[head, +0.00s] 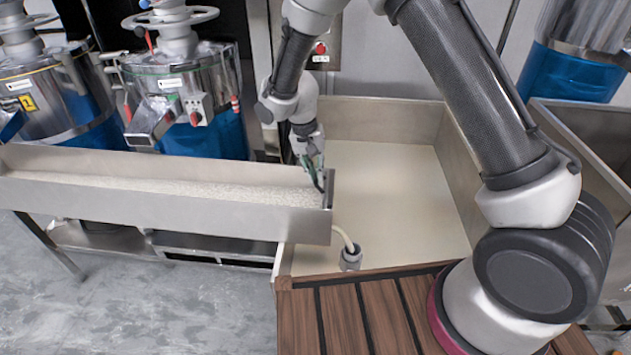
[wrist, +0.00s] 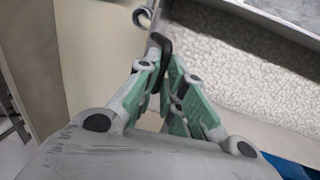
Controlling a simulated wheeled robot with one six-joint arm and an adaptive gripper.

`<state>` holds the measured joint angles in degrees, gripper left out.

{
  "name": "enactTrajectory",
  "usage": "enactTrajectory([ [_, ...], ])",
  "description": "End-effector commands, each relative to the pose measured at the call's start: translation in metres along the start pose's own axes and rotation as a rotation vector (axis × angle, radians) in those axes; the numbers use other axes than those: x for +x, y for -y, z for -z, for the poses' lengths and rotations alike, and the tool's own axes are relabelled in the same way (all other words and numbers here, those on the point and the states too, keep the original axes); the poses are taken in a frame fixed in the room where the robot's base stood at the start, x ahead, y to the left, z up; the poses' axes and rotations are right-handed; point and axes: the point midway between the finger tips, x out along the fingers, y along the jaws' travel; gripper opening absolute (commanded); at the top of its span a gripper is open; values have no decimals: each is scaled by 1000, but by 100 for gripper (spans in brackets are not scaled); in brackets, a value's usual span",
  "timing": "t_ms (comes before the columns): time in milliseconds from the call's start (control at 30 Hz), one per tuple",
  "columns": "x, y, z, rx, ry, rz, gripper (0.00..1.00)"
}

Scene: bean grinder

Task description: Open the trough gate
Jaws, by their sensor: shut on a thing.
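The long metal trough (head: 170,207) runs in from the left and holds a layer of pale beans or grain (head: 220,190). Its gate (head: 328,190) is a thin plate at the right end, where the contents reach close to it. In the wrist view the contents (wrist: 235,60) lie right of my gripper. My gripper (head: 319,180) points down at the gate end. In the wrist view its green-sided fingers (wrist: 165,78) are closed around a black handle (wrist: 162,48), whose curved top sticks out between them. The fingers hide the lower handle and part of the gate.
A large, pale-floored open bin (head: 385,200) lies right of and below the trough end. A hose with a grey end (head: 350,258) hangs near its front left corner. Grinding machines (head: 185,95) stand behind the trough. A wooden slatted platform (head: 350,315) is in front.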

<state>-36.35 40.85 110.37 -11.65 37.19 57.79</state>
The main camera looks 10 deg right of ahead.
Motion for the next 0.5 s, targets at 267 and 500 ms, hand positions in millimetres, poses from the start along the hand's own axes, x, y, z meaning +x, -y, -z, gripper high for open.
enactTrajectory([
  [267,-9,-2,0,0,0,0,19],
  [500,-9,-2,0,0,0,0,19],
])
